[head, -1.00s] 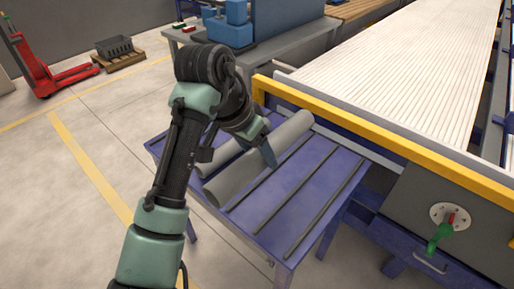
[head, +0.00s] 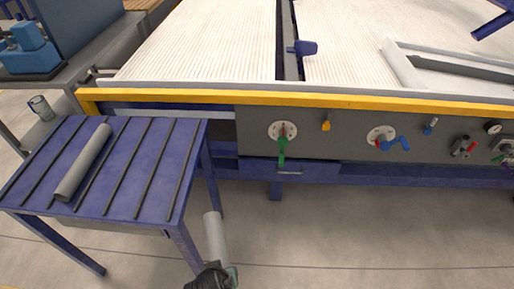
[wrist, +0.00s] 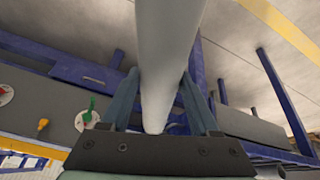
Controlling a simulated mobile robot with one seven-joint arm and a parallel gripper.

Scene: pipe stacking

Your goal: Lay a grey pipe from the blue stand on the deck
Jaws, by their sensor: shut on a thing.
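My gripper (head: 218,277) is low at the bottom of the head view, in front of the bench and right of the blue stand. It is shut on a grey pipe (head: 215,236), clear of the stand. In the wrist view the held pipe (wrist: 168,60) runs between the two fingers (wrist: 160,105). A second grey pipe (head: 83,162) lies on the blue stand (head: 150,165) between its dark ribs. The deck (head: 215,40) is the pale ribbed surface behind the yellow rail, higher than my gripper.
The yellow rail (head: 300,99) runs along the deck's front edge. Below it a grey panel carries valves with green (head: 282,148) and blue (head: 398,143) handles. A light grey bar (head: 402,65) lies on the deck at right. The deck's left part is clear, as is the floor at right.

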